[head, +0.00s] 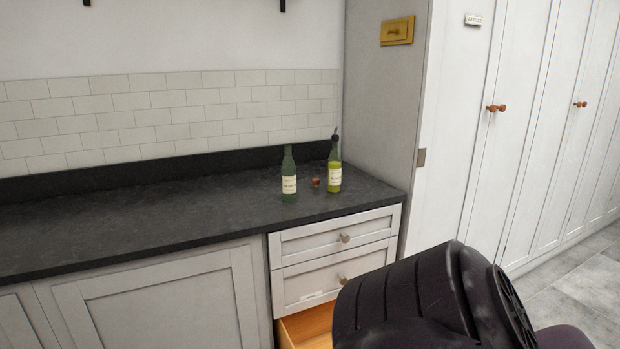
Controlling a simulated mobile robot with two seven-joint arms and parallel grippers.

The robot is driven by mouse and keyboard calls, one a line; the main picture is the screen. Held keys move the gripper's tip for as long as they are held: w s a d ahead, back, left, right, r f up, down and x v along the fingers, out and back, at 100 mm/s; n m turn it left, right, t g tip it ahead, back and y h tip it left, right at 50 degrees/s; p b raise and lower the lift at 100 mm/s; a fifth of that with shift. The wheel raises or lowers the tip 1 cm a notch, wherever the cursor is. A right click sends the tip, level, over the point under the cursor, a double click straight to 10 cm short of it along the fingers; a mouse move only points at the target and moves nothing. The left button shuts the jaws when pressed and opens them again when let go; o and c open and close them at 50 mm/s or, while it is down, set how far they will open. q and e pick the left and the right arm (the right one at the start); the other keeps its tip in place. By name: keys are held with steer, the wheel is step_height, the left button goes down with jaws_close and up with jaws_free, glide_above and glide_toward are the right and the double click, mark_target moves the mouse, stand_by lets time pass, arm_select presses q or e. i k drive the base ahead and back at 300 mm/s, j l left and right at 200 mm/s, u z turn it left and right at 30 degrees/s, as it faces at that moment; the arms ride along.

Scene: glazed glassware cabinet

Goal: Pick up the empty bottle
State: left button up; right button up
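Two green glass bottles stand upright near the right end of the dark countertop. The left bottle (289,176) has a pale label, an even dull green tint and no liquid level that I can make out, so it looks like the empty one. The right bottle (335,166) has a dark pourer on top and yellow-green liquid inside. A small reddish-brown object (316,182), perhaps a stopper, lies between them. Neither gripper is in view. A black part of my own arm fills the lower right, well short of the bottles.
The dark countertop (150,215) is clear left of the bottles. A tiled wall (150,115) stands behind, and a tall grey cabinet side (385,110) closes off the right. Below, a wooden drawer (310,328) is pulled open under two shut drawers. Tall white doors (520,130) stand further right.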

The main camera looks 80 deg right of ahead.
mark_target(288, 168)
steer(key=i+l+z, duration=0.1)
steer(key=i+z, duration=0.45)
steer(key=z, duration=0.2)
steer(key=i+z, duration=0.35)
steer(key=k+j, duration=0.05)
steer(key=k, duration=0.05)
